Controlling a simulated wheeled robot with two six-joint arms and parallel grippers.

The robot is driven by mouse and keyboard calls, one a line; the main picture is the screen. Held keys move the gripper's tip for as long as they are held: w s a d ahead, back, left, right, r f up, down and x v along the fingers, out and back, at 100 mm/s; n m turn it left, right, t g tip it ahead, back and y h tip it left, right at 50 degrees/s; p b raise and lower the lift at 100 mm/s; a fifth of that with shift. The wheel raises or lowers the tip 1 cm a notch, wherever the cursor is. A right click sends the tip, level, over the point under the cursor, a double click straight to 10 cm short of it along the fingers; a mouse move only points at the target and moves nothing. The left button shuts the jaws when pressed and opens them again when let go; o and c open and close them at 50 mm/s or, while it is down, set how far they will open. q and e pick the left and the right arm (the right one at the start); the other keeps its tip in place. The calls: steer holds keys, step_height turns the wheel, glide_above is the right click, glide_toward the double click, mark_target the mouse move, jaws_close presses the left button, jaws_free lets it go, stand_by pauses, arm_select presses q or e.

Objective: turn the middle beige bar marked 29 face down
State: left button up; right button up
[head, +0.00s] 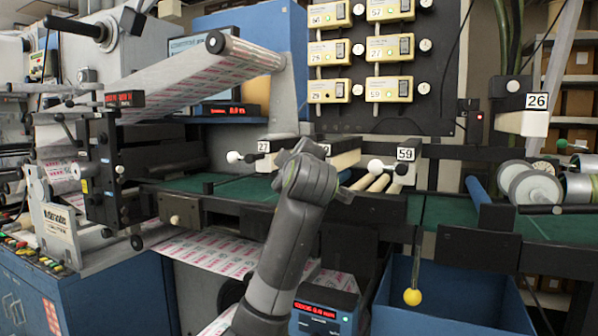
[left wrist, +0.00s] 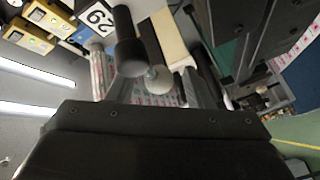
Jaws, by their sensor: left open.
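In the left wrist view, the white tag 29 (left wrist: 98,17) shows at the top, tilted, next to a beige bar (left wrist: 169,38). In the head view, my left arm comes up through the middle and hides tag 29 and the gripper. My right gripper is not in view.
In the head view, tag 27 (head: 263,146) is left of my arm and tag 59 (head: 405,154) right of it, each with a ball lever. Tag 26 (head: 537,101) is farther right. A yellow ball (head: 412,297) hangs in front of a blue bin (head: 455,300). A printed roll (head: 195,75) spans the left.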

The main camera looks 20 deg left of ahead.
arm_select(q)
steer(key=b+v, duration=0.3)
steer(key=v, duration=1.3)
steer(key=shift+s+d, duration=0.2)
steer(key=shift+f, duration=0.15)
